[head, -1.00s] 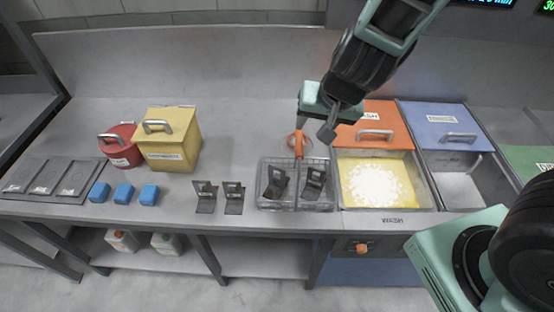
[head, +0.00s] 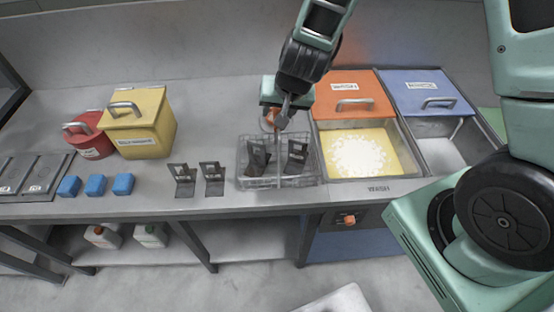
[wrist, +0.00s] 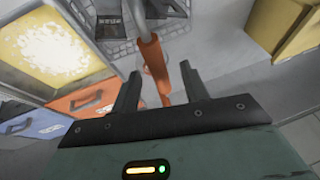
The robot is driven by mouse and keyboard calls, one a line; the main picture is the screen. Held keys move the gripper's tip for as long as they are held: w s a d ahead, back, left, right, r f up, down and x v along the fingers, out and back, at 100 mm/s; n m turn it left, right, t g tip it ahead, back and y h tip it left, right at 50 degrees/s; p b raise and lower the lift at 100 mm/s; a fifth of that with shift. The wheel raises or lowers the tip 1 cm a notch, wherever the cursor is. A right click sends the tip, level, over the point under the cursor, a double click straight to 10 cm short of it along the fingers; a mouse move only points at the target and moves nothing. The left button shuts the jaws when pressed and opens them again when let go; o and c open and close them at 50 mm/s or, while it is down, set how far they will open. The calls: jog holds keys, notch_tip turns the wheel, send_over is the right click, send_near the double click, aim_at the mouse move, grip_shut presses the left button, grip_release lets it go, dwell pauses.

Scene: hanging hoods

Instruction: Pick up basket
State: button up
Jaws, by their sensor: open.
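The wire basket (head: 241,172) stands on the steel counter, holding dark angled brackets. Its upright handle has an orange grip (head: 270,118), partly hidden behind my gripper in the head view. My gripper (head: 285,108) is open, just above the basket by the handle's top. In the wrist view, the orange grip (wrist: 150,58) runs between the two spread fingers of my gripper (wrist: 158,78), and neither finger appears closed on it. The basket (wrist: 172,26) shows partly at the top of that view.
Right of the basket is a wash tub (head: 390,140) of yellow, foamy liquid with an orange lid (head: 352,104) behind. Farther right is a bin with a blue lid (head: 425,88). Left are two dark brackets (head: 213,178), a yellow box (head: 145,130), a red container (head: 92,140) and blue blocks (head: 96,185).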

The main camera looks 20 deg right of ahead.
jog(key=shift+p+x, duration=0.55)
jog(key=shift+x, duration=1.9)
jog(key=shift+s+f, duration=0.1)
jog(key=shift+s, duration=0.05)
grip_shut()
